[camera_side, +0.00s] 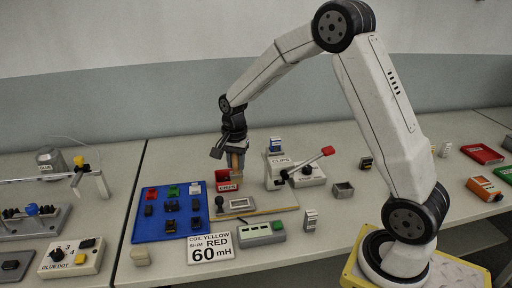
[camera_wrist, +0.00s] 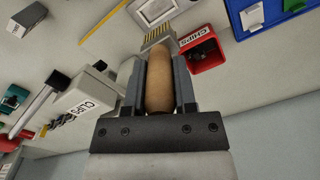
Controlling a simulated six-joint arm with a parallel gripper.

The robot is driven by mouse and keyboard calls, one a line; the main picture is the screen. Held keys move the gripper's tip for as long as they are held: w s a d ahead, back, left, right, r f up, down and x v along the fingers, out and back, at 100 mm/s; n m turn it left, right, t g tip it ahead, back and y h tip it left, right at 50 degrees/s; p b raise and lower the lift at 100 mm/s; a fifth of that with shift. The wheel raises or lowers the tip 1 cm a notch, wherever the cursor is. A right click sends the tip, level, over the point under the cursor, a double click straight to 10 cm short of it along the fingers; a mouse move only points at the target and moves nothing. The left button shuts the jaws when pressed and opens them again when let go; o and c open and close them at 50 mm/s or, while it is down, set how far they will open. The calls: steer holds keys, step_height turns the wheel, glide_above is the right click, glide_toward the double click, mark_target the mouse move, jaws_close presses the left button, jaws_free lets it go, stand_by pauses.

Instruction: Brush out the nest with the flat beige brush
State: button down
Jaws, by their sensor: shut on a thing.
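My gripper (camera_side: 233,150) is shut on the brush, above the bench between the red chips box and the clips press. In the wrist view, the brush's rounded beige handle (camera_wrist: 160,82) stands between the two dark fingers (camera_wrist: 160,90). Yellowish bristles (camera_wrist: 160,33) show past its far end. In the side view, part of the brush (camera_side: 237,160) hangs below the jaws. A grey fixture with a pale window (camera_side: 241,204) sits on a tan-edged base in front; it looks like the nest, and its inside is too small to read. Whether the bristles touch anything, I cannot tell.
A red chips box (camera_side: 227,175) stands close by the gripper. The clips press (camera_side: 296,170) with a red-knobbed lever is to its right. A blue tray (camera_side: 143,228) of connectors lies left. A sign (camera_side: 211,248) and a grey device (camera_side: 262,233) stand in front.

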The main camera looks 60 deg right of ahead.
mark_target(238, 182)
steer(key=shift+a+f, duration=0.1)
steer(key=shift+f, duration=3.65)
steer(key=shift+f, duration=0.7)
steer(key=shift+s+d, duration=0.25)
steer(key=shift+d, duration=0.1)
steer(key=shift+s+d+r, duration=0.1)
steer(key=shift+s+d, duration=0.1)
steer(key=shift+w+a, duration=0.1)
steer(key=shift+w+a, duration=0.25)
steer(key=shift+a, duration=0.05)
steer(key=shift+w+a, duration=0.15)
steer(key=shift+w, duration=0.05)
steer(key=shift+s+d, duration=0.25)
